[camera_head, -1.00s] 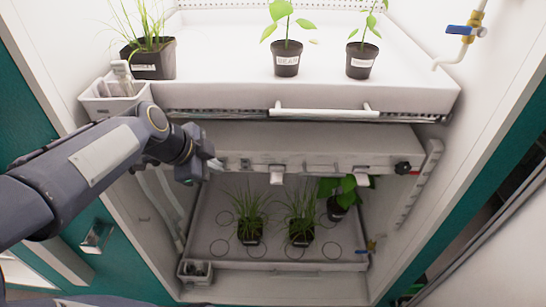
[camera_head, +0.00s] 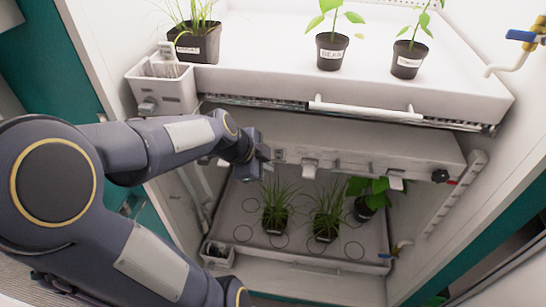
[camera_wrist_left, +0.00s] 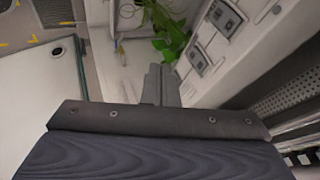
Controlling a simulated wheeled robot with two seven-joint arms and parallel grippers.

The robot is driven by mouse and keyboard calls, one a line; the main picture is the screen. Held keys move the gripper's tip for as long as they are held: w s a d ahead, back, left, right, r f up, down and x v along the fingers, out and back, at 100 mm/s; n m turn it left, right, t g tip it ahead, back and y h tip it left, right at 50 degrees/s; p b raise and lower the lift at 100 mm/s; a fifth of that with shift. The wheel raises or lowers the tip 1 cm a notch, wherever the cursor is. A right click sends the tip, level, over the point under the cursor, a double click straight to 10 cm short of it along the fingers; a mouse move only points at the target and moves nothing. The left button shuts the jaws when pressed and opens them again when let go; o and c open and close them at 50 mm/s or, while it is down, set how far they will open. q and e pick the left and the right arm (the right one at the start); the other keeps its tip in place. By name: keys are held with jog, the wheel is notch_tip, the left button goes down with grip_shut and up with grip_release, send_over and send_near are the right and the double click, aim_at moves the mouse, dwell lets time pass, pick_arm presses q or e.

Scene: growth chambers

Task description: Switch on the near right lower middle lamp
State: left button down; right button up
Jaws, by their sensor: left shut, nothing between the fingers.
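The lower chamber's lamp bar (camera_head: 355,163) is a pale beam under the upper shelf. Its front carries a small grey switch plate (camera_head: 280,156), white hanging fittings (camera_head: 309,168) and a black knob (camera_head: 440,175). No glow shows clearly on the bar. My left gripper (camera_head: 264,154) is shut and empty at the bar's left part, just left of the grey switch plate; I cannot tell whether it touches. In the left wrist view the shut fingers (camera_wrist_left: 161,84) point along a pale panel with grey switch plates (camera_wrist_left: 224,17). My right gripper is out of view.
Above is a white shelf tray (camera_head: 240,80) with a front handle (camera_head: 365,110) and potted plants (camera_head: 332,50). A white bin (camera_head: 162,90) hangs at its left. Below, a tray (camera_head: 240,215) holds several potted plants. Chamber walls close in both sides.

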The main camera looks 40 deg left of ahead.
aim_at(273, 155)
pick_arm(q)
jog(key=w+f, duration=0.1)
jog(key=w+a+p, duration=0.1)
jog(key=w, duration=0.1)
jog(key=w+f, duration=0.1)
jog(key=w, duration=0.1)
jog(key=shift+a+f+p, duration=0.3)
jog(key=shift+a+p, duration=0.1)
jog(key=shift+s+d+r, duration=0.1)
jog(key=shift+r, duration=0.45)
jog(key=shift+s+r+p, duration=0.1)
jog(key=shift+r+p, duration=0.2)
jog(key=shift+r, duration=0.1)
jog(key=shift+f, duration=0.15)
